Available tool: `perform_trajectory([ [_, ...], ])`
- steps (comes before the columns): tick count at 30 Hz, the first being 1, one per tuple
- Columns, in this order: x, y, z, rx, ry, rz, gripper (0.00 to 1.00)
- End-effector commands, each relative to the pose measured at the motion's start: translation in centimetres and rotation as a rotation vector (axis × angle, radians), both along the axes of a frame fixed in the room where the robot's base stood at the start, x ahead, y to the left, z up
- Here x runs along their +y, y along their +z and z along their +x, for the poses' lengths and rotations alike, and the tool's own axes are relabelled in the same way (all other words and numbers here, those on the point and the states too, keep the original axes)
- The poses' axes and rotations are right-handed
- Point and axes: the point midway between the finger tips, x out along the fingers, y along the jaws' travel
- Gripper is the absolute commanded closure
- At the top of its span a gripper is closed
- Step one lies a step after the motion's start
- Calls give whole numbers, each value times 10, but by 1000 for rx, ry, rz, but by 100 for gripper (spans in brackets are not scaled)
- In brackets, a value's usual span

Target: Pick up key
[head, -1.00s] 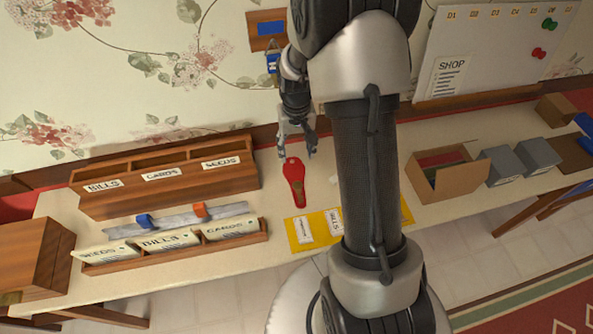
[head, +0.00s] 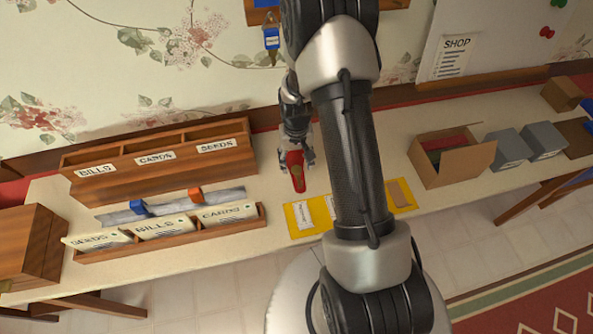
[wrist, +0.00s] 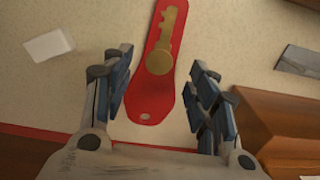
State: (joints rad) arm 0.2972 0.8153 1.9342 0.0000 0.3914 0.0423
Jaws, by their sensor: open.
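A brass key (wrist: 165,42) lies on a long red tag or holder (wrist: 148,112) with a small hole in its rounded end. The red piece also shows on the table in the head view (head: 296,168). My gripper (wrist: 160,88) is open, with one finger on each side of the red piece and gaps between. In the head view my gripper (head: 293,152) is over the wall-side end of the red piece and hides part of it. Whether the fingertips touch the table, I cannot tell.
A wooden sorter (head: 160,187) and a tray of envelopes (head: 258,221) stand left of my gripper. A yellow mat (head: 294,232) with labels lies just in front. An open cardboard box (head: 455,172) stands to the right. A blue-tagged key (head: 271,40) hangs on the wall.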

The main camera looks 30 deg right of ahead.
Motion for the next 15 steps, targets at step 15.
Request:
perform_trajectory([
  [15,0,-33,-2,0,0,0,51],
])
